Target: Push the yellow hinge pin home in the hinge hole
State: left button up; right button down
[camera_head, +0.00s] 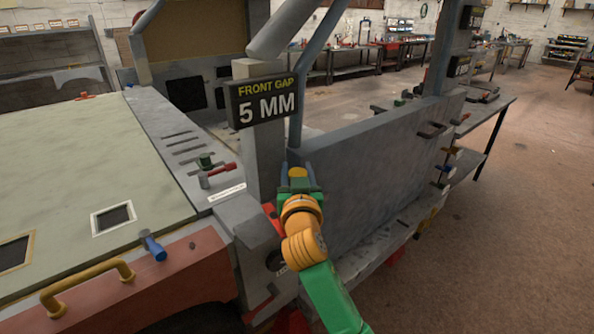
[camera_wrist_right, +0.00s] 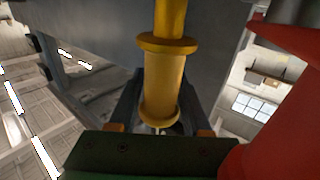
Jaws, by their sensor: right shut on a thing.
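The yellow hinge pin (camera_wrist_right: 162,92) is upright between the fingers of my right gripper (camera_wrist_right: 160,128) in the right wrist view. It has a wide collar, and its shaft runs on past the collar to the top edge of that view. In the head view my right gripper (camera_head: 298,185) is at the post beside the door's hinge edge, with a bit of the yellow pin (camera_head: 298,172) showing between its fingers. The hinge hole is hidden, so I cannot tell how deep the pin sits. My left gripper is not in view.
The grey door panel (camera_head: 375,170) stands just right of my gripper. A "FRONT GAP 5 MM" sign (camera_head: 264,101) is above it. A red part (camera_wrist_right: 285,125) is close on the right in the wrist view. A green-and-red clamp (camera_head: 208,165) sits on the cowl to the left.

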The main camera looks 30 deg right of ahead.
jog(key=shift+r+p, duration=2.2)
jog(key=shift+r, duration=0.2)
jog(key=shift+f, duration=0.15)
jog(key=shift+f, duration=0.35)
jog(key=shift+f+b, duration=1.95)
jog(key=shift+f, duration=0.05)
jog(key=shift+c, duration=1.4)
grip_release()
